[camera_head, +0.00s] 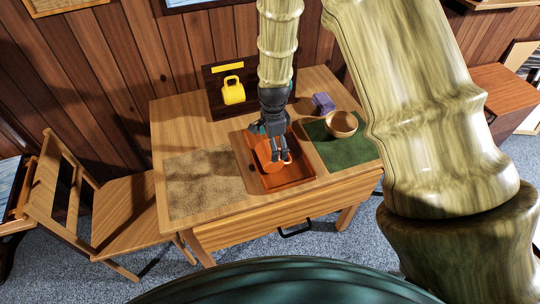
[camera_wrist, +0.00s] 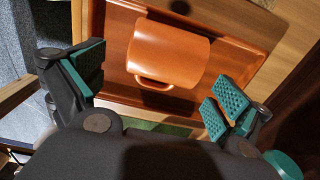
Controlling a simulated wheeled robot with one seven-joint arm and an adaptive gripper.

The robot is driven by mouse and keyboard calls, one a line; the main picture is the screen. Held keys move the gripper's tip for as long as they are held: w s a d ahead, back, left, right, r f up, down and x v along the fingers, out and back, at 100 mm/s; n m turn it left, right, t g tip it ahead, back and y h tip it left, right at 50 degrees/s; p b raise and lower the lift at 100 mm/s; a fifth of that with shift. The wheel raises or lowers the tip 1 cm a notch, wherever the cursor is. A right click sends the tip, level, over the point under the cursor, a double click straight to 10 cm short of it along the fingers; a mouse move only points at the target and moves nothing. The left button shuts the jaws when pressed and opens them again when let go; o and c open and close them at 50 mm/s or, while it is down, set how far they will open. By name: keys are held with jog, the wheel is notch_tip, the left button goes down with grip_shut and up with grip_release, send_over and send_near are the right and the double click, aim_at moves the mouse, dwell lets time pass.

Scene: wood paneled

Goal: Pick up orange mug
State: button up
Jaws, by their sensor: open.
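The orange mug (camera_wrist: 168,52) lies on its side in an orange-brown tray (camera_wrist: 117,76) in the wrist view, its handle toward my gripper. In the head view the mug (camera_head: 265,154) is partly hidden behind my gripper (camera_head: 279,160), and the tray (camera_head: 288,181) sits in the middle of the table. My gripper is open above the tray, and in the wrist view its green-padded fingers (camera_wrist: 150,95) are spread to either side of the mug. The fingers hold nothing. I cannot tell how far above the mug they are.
A yellow mug (camera_head: 233,91) is at the dark board (camera_head: 215,83) at the table's back. A wooden bowl (camera_head: 341,124) and a purple block (camera_head: 323,103) are at the green mat (camera_head: 338,152) on the right. A tan mat (camera_head: 203,180) lies bare on the left. A chair (camera_head: 122,210) stands left.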

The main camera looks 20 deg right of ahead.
aim_at(263, 150)
jog(key=shift+f, duration=0.15)
jog(key=shift+w+a+f+p, duration=0.1)
jog(key=shift+w+f+p, duration=0.05)
jog(key=shift+f+p, duration=0.35)
jog(key=shift+w+a+f+p, duration=0.1)
jog(key=shift+f+p, duration=0.15)
jog(key=shift+f, duration=0.3)
jog(key=shift+f+p, duration=0.35)
jog(key=shift+f, duration=1.1)
jog(key=c, duration=1.1)
